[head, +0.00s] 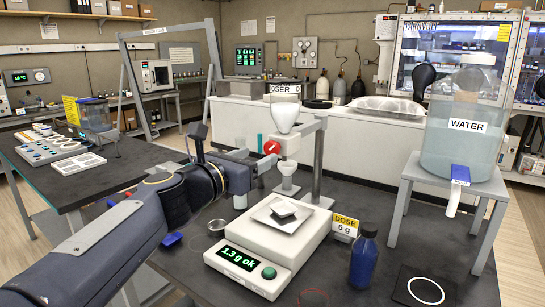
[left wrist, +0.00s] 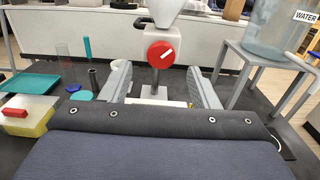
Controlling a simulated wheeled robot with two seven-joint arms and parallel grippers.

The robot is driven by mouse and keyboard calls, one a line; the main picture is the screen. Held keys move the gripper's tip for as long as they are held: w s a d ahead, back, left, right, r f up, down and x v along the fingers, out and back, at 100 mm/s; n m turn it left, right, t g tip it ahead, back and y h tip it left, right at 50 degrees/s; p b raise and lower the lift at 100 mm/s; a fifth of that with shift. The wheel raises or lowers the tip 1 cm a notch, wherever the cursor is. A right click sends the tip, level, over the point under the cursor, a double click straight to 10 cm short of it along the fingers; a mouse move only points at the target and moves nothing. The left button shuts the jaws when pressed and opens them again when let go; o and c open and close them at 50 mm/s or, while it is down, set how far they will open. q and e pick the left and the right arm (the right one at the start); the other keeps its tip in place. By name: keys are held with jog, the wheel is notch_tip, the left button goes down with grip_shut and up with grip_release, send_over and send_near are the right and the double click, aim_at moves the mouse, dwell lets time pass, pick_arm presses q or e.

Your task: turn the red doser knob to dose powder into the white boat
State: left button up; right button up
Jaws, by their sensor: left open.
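The red doser knob (head: 271,147) is on the front of the doser (head: 285,118), below its white hopper. It faces me in the left wrist view (left wrist: 159,54), with a white mark slanting up to the right. My left gripper (head: 262,168) is open, its two fingers (left wrist: 160,82) spread to either side below the knob in the wrist view, with nothing between them that I can see held. The small white boat (head: 284,209) sits on the pan of the white balance (head: 262,243). The balance display reads 1.3 g ok. My right gripper is out of view.
A yellow-topped sign (head: 345,226) reads DOSE 6 g. A blue bottle (head: 364,255) stands right of the balance. A water tank (head: 465,125) is on a stand (head: 407,215) at the right.

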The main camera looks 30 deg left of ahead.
aim_at(270, 151)
pick_arm(q)
jog(key=w, duration=0.5)
jog(key=shift+d, duration=0.25)
jog(key=c, duration=1)
jog(key=shift+o, duration=0.2)
jog(key=shift+f+m, duration=0.1)
jog(key=shift+m, duration=0.3)
